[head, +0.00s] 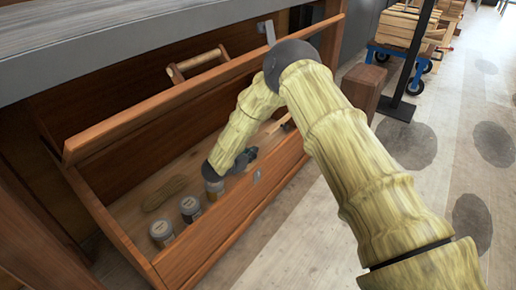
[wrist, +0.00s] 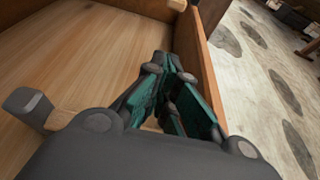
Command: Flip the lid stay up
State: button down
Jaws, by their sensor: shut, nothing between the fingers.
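The open wooden chest (head: 222,222) stands under a bench, with its lid (head: 170,103) raised. A small pale metal fitting (head: 266,32) shows at the lid's upper right; I cannot tell whether it is the lid stay. My gripper (head: 247,157) is inside the chest, low and close behind the front wall. In the wrist view its dark and green fingers (wrist: 175,68) are closed together and empty, beside the chest's wall (wrist: 203,75). A small grey part (wrist: 178,5) shows at the top of that view, too cut off to name. My arm hides part of the chest's right end.
Several jars (head: 191,208) and a tan brush-like object (head: 164,193) lie on the chest floor. A grey-headed tool (wrist: 28,104) is close by my gripper's left in the wrist view. The grey bench top (head: 120,38) overhangs the chest. Open floor (head: 300,245) lies in front.

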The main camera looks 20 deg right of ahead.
jog(key=b+x, duration=0.1)
jog(key=x, duration=0.2)
jog(key=b+x, duration=0.2)
jog(key=x, duration=0.1)
jog(key=b+x, duration=0.2)
jog(key=x, duration=0.1)
jog(key=shift+d+f, duration=0.15)
jog(key=shift+f, duration=0.2)
jog(key=shift+r+b, duration=0.95)
jog(key=shift+r, duration=1.3)
jog(key=shift+r, duration=0.1)
